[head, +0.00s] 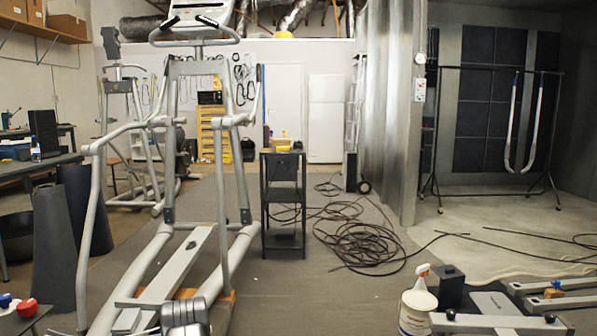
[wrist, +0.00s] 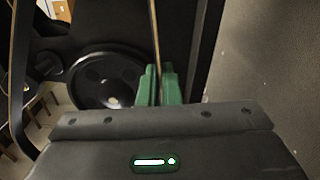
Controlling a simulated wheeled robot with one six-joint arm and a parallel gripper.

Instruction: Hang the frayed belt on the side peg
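In the wrist view, my gripper (wrist: 160,84) has two green fingertips close together. A thin tan-brown strip (wrist: 156,38), seen edge-on, enters between them from above; it looks like the frayed belt, though no fraying shows. The fingers look shut on it. A large black pulley wheel (wrist: 105,80) with a silvery hub is just left of the fingertips, on a dark housing. A dark band (wrist: 17,75) runs down the left edge; I cannot tell whether it is the same belt. No side peg can be made out. My gripper is not seen in the head view.
The grey elliptical frame (head: 170,140) stands left in the head view. A black cart (head: 283,195) stands beyond it, with coiled cable (head: 365,240) on the floor. A spray bottle (head: 418,300) is at front right. A dark rack (head: 495,68) with a hanging strap stands far right.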

